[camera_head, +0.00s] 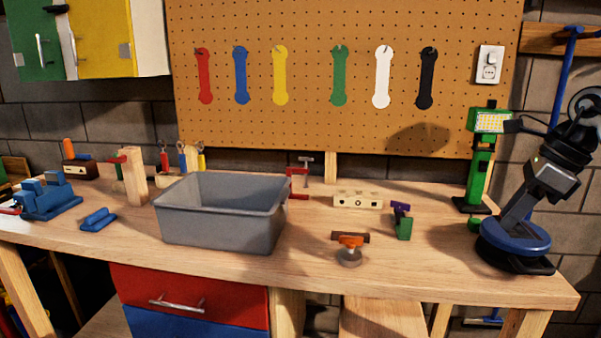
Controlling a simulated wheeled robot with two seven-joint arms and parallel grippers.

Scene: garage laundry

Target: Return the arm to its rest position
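I see nothing clearly held. My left arm and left gripper are not in this view.
A pegboard (310,110) stands behind. The front right surface has free room.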

